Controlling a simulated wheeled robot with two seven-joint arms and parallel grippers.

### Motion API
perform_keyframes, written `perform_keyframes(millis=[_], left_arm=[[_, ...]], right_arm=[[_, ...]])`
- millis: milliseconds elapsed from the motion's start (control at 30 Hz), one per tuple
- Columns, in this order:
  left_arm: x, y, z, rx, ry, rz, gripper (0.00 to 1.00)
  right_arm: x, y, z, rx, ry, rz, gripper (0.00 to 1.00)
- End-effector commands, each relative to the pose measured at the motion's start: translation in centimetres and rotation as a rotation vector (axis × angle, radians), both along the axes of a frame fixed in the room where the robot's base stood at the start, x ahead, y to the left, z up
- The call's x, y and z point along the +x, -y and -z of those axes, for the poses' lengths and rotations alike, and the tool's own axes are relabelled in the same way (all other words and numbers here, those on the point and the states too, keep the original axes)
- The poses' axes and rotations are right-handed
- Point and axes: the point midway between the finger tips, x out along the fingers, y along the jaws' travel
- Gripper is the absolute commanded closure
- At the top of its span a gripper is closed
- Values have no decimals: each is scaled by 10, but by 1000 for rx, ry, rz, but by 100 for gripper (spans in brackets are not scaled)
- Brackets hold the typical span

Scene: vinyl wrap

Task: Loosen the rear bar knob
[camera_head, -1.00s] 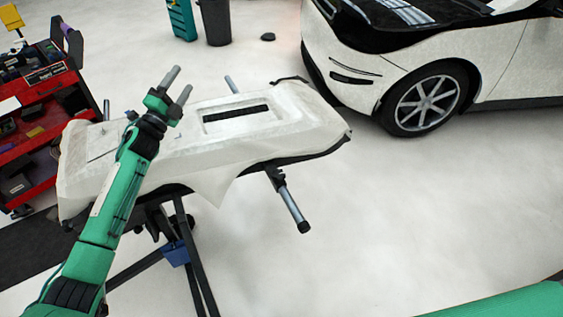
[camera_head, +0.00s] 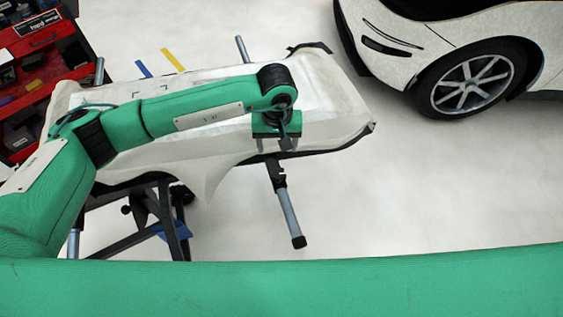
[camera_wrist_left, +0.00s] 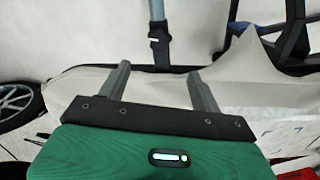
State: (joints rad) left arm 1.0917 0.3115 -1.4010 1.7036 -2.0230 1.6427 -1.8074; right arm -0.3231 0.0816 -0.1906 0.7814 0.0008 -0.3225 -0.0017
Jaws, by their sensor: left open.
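A support bar (camera_head: 286,212) sticks out from under the wrapped panel (camera_head: 225,160) toward the front. A black clamp with a small knob (camera_head: 278,181) sits where the bar meets the panel's edge; it also shows in the left wrist view (camera_wrist_left: 158,36). I cannot tell whether this is the rear bar. My left gripper (camera_head: 277,147) points down over the panel's near edge, just above the clamp. In the left wrist view its two fingers (camera_wrist_left: 158,71) are apart with nothing between them, and the clamp lies beyond them. My right gripper is out of view.
A second bar (camera_head: 243,48) sticks out on the panel's far side. A dark stand (camera_head: 150,215) carries the panel. A red tool cart (camera_head: 35,60) stands at left, and a white car (camera_head: 450,60) at upper right. The floor right of the bar is clear.

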Motion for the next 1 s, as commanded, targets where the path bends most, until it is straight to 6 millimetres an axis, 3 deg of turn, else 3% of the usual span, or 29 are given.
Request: perform_keyframes(millis=[167,333,600,800,1000], left_arm=[[-1,0,24,1,-5,0,35],[-1,0,61,0,-6,-3,35],[-1,1,112,-3,-4,-3,35],[0,1,130,-3,-2,-3,35],[0,1,134,-4,-1,-2,35]], right_arm=[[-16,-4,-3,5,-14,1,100],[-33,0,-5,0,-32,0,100],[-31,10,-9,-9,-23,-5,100],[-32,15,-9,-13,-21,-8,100],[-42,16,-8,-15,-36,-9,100]])
